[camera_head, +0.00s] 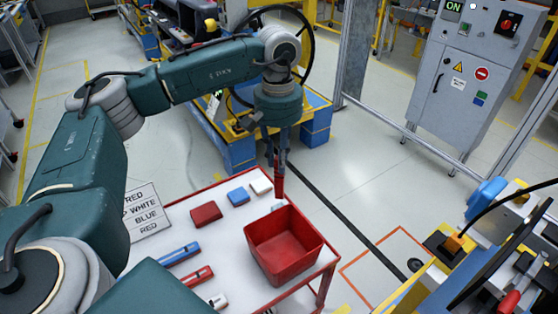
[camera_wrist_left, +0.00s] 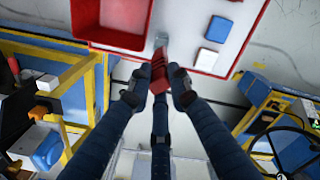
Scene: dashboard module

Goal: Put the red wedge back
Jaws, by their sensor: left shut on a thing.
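My left gripper (camera_head: 278,162) is shut on a red wedge (camera_head: 279,187) and holds it near the far edge of the white-topped table, behind the red bin. In the left wrist view the red wedge (camera_wrist_left: 159,73) stands out between the dark fingers of the gripper (camera_wrist_left: 160,88). The red bin (camera_head: 284,245) looks empty; part of it shows in the wrist view (camera_wrist_left: 110,22). My right gripper is not in view.
A red block (camera_head: 206,213), a blue block (camera_head: 238,196) and a white block (camera_head: 261,186) lie along the table's far side. Blue (camera_head: 180,255), red (camera_head: 197,277) and white (camera_head: 218,301) pieces lie nearer. A grey control cabinet (camera_head: 468,75) stands at back right.

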